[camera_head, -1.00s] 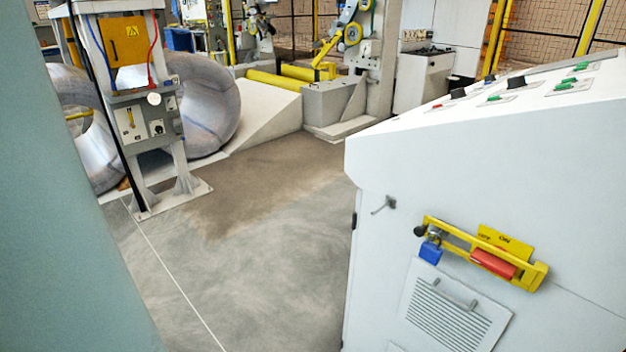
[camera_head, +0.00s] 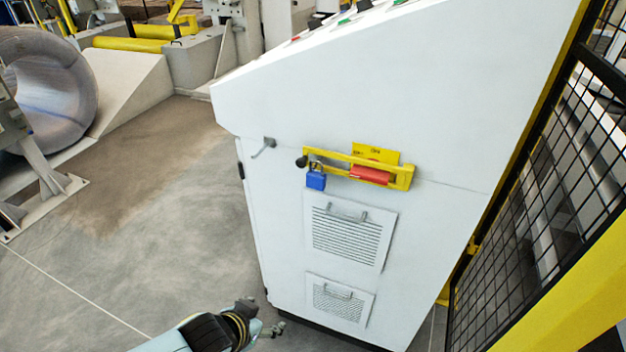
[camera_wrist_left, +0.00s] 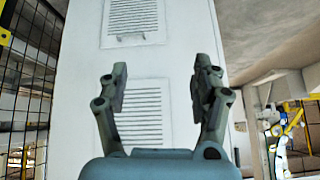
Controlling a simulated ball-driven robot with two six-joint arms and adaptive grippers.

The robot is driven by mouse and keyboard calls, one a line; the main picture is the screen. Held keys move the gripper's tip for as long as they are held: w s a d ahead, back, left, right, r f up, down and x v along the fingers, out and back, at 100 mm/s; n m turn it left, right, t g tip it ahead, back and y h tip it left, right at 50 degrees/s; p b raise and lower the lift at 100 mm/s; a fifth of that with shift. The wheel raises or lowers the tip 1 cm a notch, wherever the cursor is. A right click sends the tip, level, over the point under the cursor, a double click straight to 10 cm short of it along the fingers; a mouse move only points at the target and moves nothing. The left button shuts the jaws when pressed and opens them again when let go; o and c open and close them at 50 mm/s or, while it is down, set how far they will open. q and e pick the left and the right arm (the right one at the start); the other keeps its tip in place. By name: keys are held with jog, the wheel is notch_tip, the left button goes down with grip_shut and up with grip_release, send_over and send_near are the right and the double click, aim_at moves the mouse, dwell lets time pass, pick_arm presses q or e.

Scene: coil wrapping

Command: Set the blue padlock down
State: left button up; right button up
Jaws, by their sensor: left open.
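The blue padlock (camera_head: 316,181) hangs at the left end of the yellow lockout bracket (camera_head: 340,160) on the side of the white control cabinet (camera_head: 400,110). A red handle (camera_head: 370,174) sits in the bracket. My left gripper (camera_head: 268,329) is low at the bottom of the head view, below and left of the padlock and well apart from it. In the left wrist view my left gripper (camera_wrist_left: 158,90) is open and empty, its fingers apart in front of the cabinet's vents. The padlock does not show in the wrist view. My right gripper is not in view.
A small metal hook (camera_head: 264,148) sticks out of the cabinet left of the padlock. Two vent panels (camera_head: 347,237) are below the bracket. A black mesh fence (camera_head: 545,210) with yellow posts stands at right. The floor (camera_head: 170,230) left of the cabinet is clear.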

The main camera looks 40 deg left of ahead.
pick_arm(q)
jog(key=w+r+t, duration=0.4)
jog(key=w+r, duration=0.4)
jog(key=r, duration=0.6)
jog(key=n+t+y+b, duration=0.1)
jog(key=t+b, duration=0.1)
send_near(314, 183)
jog(key=x, duration=0.8)
jog(key=shift+w+f, duration=0.25)
jog(key=shift+f, duration=0.1)
jog(key=c, duration=1.3)
grip_shut()
jog(key=shift+r, duration=0.15)
